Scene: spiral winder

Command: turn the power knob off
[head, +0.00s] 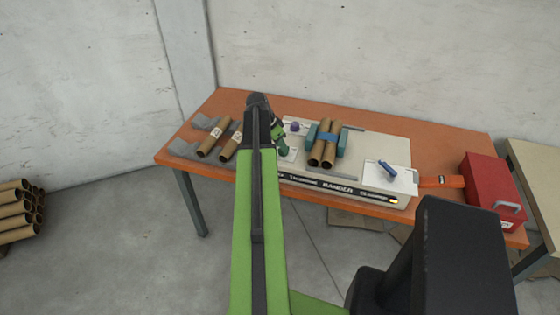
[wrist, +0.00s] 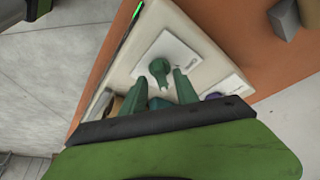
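The winder (head: 375,150) is a cream machine on the orange table, with a dark labelled strip along its front. In the wrist view, a dark green knob (wrist: 160,67) with a short handle stands on a white plate (wrist: 185,50); I take it as the power knob. My gripper (wrist: 160,75) has its two green fingers apart, one on each side of the knob's handle end. Whether they touch it I cannot tell. In the head view my gripper (head: 282,147) is over the machine's left front corner and hides the knob.
Cardboard tubes (head: 213,136) lie on a grey holder at left; two more tubes (head: 325,143) sit on the machine. A purple knob (head: 295,127) stands behind my gripper. A blue handle (head: 388,168), an orange tool (head: 440,181) and a red toolbox (head: 492,190) are at right.

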